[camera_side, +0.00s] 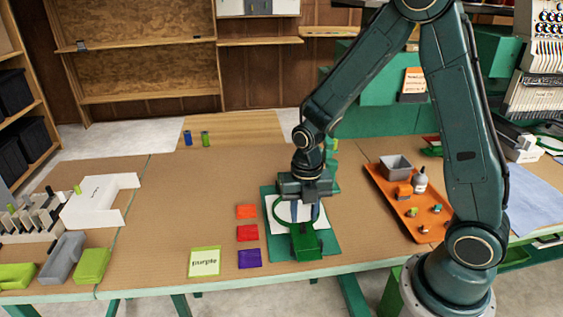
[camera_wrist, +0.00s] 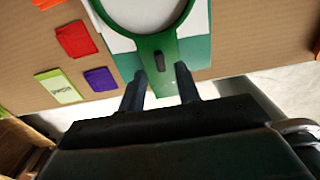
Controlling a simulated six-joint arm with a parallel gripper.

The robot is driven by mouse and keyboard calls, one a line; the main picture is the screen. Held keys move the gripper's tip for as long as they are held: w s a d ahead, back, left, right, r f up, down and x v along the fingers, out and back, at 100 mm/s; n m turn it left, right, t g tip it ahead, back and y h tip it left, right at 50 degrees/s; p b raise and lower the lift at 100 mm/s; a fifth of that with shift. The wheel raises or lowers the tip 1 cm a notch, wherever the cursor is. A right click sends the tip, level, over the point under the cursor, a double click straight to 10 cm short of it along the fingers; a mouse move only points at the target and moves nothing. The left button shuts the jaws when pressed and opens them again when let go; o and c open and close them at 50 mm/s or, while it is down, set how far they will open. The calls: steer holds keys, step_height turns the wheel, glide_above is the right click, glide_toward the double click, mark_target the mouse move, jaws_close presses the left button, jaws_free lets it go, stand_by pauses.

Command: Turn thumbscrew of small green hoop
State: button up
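The small green hoop (camera_side: 275,216) lies on a white sheet on a dark green mat (camera_side: 327,245). Its ring and neck (camera_wrist: 157,44) also show in the wrist view. A small dark thumbscrew (camera_wrist: 159,61) stands on the neck; I cannot make it out in the side view. A green block (camera_side: 306,247) sits at the hoop's near end. My gripper (camera_wrist: 161,70) points down over the neck, its two dark fingers apart, one on each side. The thumbscrew is between the fingertips with a gap on both sides. Whether the fingers touch the green neck is unclear.
Orange, red (camera_side: 247,233) and purple pieces lie left of the mat, beside a "purple" card (camera_side: 204,262). An orange tray (camera_side: 382,185) with a grey bin and bottle is at right. Two thread spools (camera_side: 205,139) stand at the back. The table's middle left is clear.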

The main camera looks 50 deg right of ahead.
mark_target(303, 225)
steer(key=shift+f, duration=1.6)
steer(key=shift+c, duration=0.4)
jaws_close()
